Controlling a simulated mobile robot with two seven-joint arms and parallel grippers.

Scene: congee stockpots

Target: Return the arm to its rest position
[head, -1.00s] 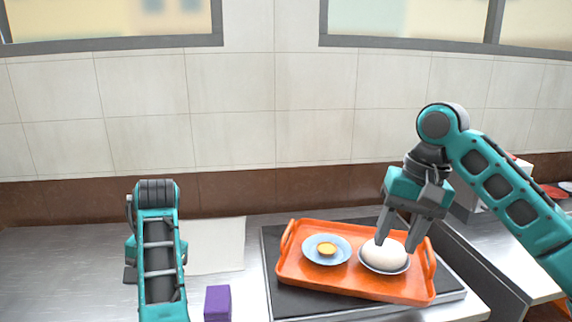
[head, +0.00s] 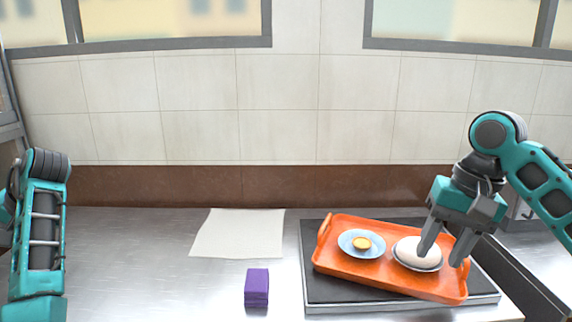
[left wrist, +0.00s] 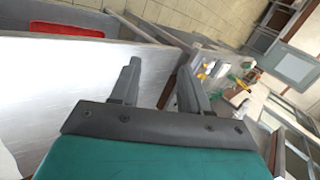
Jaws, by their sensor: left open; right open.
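My right gripper (head: 443,246) is open above the right end of the orange tray (head: 372,285), its fingers in front of and beside a bowl with a white rounded mound (head: 418,253). I cannot tell whether a finger touches the bowl. My left arm stands at the left edge of the head view, and its gripper is out of sight there. In the left wrist view my left gripper (left wrist: 158,78) is open, with nothing between its fingers.
A blue plate (head: 361,244) with a small yellow item sits on the tray's left half. The tray lies on a dark slab (head: 322,291). A purple block (head: 257,288) and a pale sheet (head: 238,234) lie on the steel counter (head: 150,265), which is clear at left.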

